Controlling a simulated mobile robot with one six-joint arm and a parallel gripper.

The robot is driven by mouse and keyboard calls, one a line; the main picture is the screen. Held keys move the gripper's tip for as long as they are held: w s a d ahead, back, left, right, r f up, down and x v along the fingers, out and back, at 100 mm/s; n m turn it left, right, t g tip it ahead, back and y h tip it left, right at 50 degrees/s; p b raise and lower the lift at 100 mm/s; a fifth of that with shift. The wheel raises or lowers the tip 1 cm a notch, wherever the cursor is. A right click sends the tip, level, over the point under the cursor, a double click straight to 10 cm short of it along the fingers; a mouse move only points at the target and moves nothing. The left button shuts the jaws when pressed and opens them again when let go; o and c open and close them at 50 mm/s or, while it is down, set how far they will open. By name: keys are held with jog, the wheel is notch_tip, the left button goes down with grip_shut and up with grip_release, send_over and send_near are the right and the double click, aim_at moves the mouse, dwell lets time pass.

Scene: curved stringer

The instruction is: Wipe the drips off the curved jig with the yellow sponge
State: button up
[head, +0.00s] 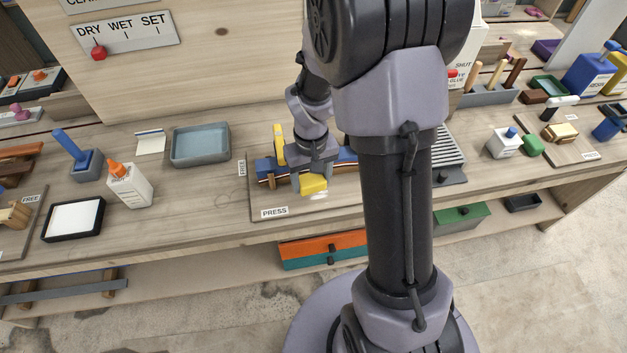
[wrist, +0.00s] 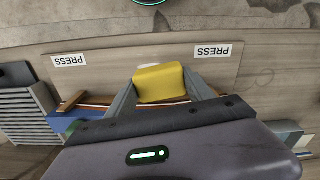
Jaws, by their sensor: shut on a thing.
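The yellow sponge (head: 314,185) is held between the fingers of my gripper (head: 311,181), which is shut on it. The sponge also shows between the fingertips in the wrist view (wrist: 159,83). The curved jig is blue (head: 265,171) with thin brown strips along it, and lies on the board marked PRESS. My gripper is over its near side, and my gripper and arm hide part of it. In the wrist view, the jig's blue end (wrist: 62,122) shows left of the gripper. A small pale patch (head: 320,196) shows beside the sponge; I cannot tell if it is a drip.
A yellow upright piece (head: 279,144) stands at the jig, left of my gripper. A grey-blue tray (head: 200,145) and a glue bottle (head: 129,186) stand to the left. A ridged grey block (head: 448,152) is right of my arm. The board's front left is clear.

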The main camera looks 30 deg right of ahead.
aim_at(312, 179)
jog(key=shift+r+p, duration=1.05)
jog(key=shift+r, duration=0.55)
jog(key=shift+f, duration=0.1)
